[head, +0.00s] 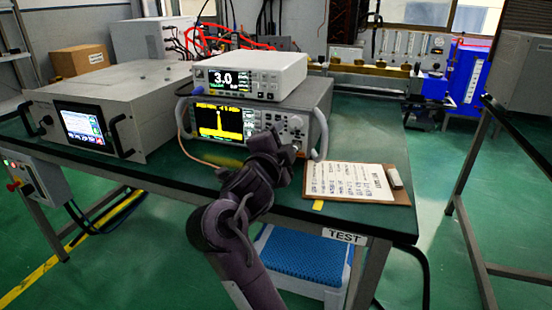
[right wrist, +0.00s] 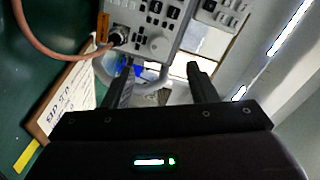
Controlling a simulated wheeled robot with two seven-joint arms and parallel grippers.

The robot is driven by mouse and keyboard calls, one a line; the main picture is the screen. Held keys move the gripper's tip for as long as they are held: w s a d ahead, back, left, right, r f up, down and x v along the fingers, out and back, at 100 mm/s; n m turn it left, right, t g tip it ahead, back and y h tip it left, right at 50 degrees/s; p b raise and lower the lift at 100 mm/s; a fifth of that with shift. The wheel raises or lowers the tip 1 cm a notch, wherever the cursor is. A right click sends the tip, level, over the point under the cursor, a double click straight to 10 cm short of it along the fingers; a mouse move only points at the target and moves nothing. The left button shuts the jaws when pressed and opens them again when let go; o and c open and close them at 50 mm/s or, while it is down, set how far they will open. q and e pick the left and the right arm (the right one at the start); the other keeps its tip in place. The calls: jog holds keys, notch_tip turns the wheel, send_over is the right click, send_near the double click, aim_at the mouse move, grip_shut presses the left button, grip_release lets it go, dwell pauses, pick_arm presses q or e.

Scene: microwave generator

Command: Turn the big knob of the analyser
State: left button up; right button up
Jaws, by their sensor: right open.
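The analyser (head: 310,98) stands on the bench with a lit yellow trace screen at its left front. Its big knob (head: 295,122) is a round grey knob on the right of the front panel. The knob also shows in the right wrist view (right wrist: 159,45), just past the fingertips and roughly between them. My right gripper (head: 288,145) is in front of the panel, just below the knob in the head view. In the right wrist view the two dark fingers (right wrist: 161,72) are spread with nothing between them. I see no contact with the knob. My left gripper is not in view.
A small meter reading 3.0 (head: 250,76) sits on the analyser. A clipboard (head: 350,182) lies right of my gripper. An orange cable (right wrist: 50,45) joins a connector beside the knob. A grey instrument (head: 130,90) stands at left.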

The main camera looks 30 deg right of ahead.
aim_at(296, 125)
jog(key=x, duration=0.4)
jog(key=shift+w+d, duration=0.25)
jog(key=shift+d, duration=0.05)
jog(key=shift+b+x, duration=0.4)
jog(key=shift+x, duration=0.65)
jog(key=shift+w+d, duration=0.3)
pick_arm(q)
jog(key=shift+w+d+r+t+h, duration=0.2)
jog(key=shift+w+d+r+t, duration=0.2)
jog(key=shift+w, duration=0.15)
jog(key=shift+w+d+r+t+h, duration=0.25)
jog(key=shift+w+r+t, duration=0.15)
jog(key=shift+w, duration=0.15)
pick_arm(e)
jog(key=shift+c, duration=0.3)
